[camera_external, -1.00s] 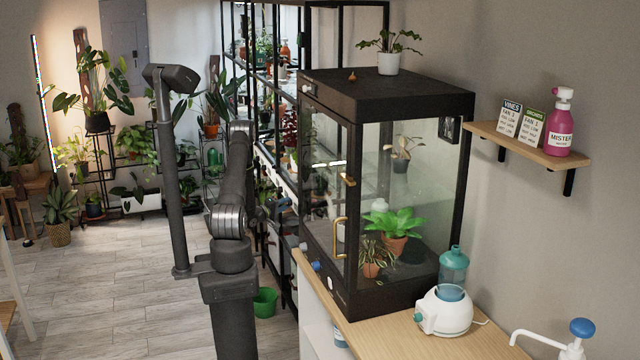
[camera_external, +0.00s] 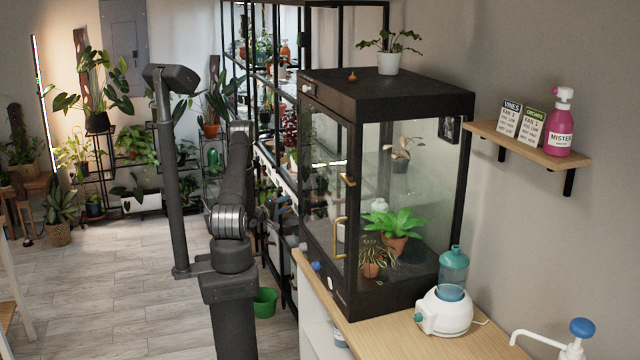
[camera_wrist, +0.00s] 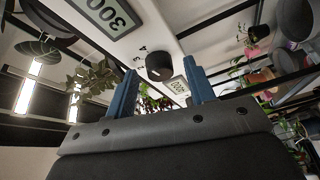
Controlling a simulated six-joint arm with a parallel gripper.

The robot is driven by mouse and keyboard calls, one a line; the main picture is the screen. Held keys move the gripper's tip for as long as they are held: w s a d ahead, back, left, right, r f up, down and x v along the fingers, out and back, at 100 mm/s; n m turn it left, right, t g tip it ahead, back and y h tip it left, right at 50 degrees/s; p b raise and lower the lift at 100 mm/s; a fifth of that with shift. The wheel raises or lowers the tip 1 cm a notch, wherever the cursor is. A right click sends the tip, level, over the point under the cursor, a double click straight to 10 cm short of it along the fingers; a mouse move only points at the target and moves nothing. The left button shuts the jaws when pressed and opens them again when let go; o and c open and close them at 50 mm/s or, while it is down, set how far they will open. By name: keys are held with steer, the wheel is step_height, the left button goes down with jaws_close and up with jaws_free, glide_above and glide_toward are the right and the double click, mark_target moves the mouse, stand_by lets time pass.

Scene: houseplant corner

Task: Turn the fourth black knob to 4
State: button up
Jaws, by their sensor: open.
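A round black knob (camera_wrist: 159,66) sits on a white panel (camera_wrist: 165,22) in the wrist view. Small numerals, including 3 and 4, are printed beside it. Its pointer mark is too small to read, and I cannot tell from this view which knob in the row it is. My gripper (camera_wrist: 160,69) has two blue fingers spread apart, one on each side of the knob in the picture. No contact with the knob is visible. In the external view my arm reaches towards the dark shelving, and the fingers cannot be made out there.
A display reading 300 (camera_wrist: 110,14) and one reading 200 (camera_wrist: 178,86) flank the knob on the panel. In the external view a black glass cabinet (camera_external: 415,104) stands right of my arm on a wooden counter (camera_external: 400,345). A green bucket (camera_external: 265,301) is on the floor.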

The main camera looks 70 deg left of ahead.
steer(key=r+v, duration=0.1)
steer(key=v, duration=1.6)
steer(key=shift+f, duration=0.45)
steer(key=shift+d, duration=0.1)
steer(key=x, duration=1.7)
steer(key=shift+w, duration=0.1)
